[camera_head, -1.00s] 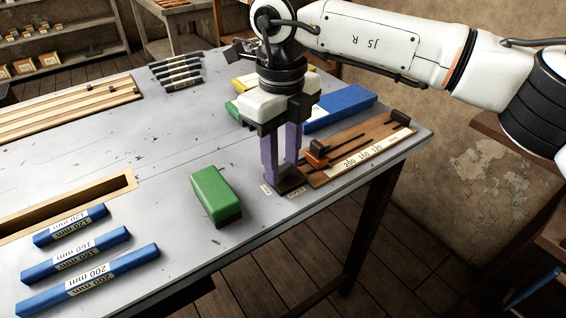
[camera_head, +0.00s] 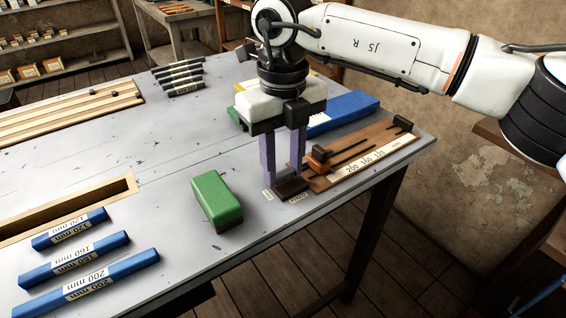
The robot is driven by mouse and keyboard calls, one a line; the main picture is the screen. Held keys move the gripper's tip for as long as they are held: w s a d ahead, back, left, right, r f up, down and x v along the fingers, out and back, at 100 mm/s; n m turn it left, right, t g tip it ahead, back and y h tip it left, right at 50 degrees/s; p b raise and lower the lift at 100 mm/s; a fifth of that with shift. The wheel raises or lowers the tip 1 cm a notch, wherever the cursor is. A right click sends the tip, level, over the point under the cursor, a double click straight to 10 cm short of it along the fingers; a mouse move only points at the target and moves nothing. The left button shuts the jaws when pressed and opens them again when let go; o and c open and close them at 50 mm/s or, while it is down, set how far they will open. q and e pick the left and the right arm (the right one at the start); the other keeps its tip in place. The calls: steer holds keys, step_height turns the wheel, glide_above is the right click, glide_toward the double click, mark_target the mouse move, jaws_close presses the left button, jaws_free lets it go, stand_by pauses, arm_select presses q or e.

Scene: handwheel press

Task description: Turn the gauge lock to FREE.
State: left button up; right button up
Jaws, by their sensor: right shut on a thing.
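The wooden gauge board (camera_head: 365,155) lies at the table's right edge, with an orange-brown slider (camera_head: 317,157) and a 200 160 120 scale strip. At its near left end is the dark gauge lock (camera_head: 291,187). Two small labels lie before the lock: a left one (camera_head: 268,195) too small to read, and a right one (camera_head: 298,198) that looks like FIXED. My right gripper (camera_head: 283,177) points down with its purple fingers at the lock and is shut on it. The fingers hide part of the lock, so its setting cannot be told. My left gripper is out of view.
A green block (camera_head: 216,202) stands left of the lock. Blue bars marked 120 (camera_head: 70,228), 160 (camera_head: 75,258) and 200 mm (camera_head: 88,283) lie at the front left. Another blue block (camera_head: 345,110) lies behind the gauge. The table middle is clear.

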mark_target(283, 173)
steer(key=o, duration=1.1)
step_height(283, 173, up, 10)
steer(key=shift+r, duration=0.2)
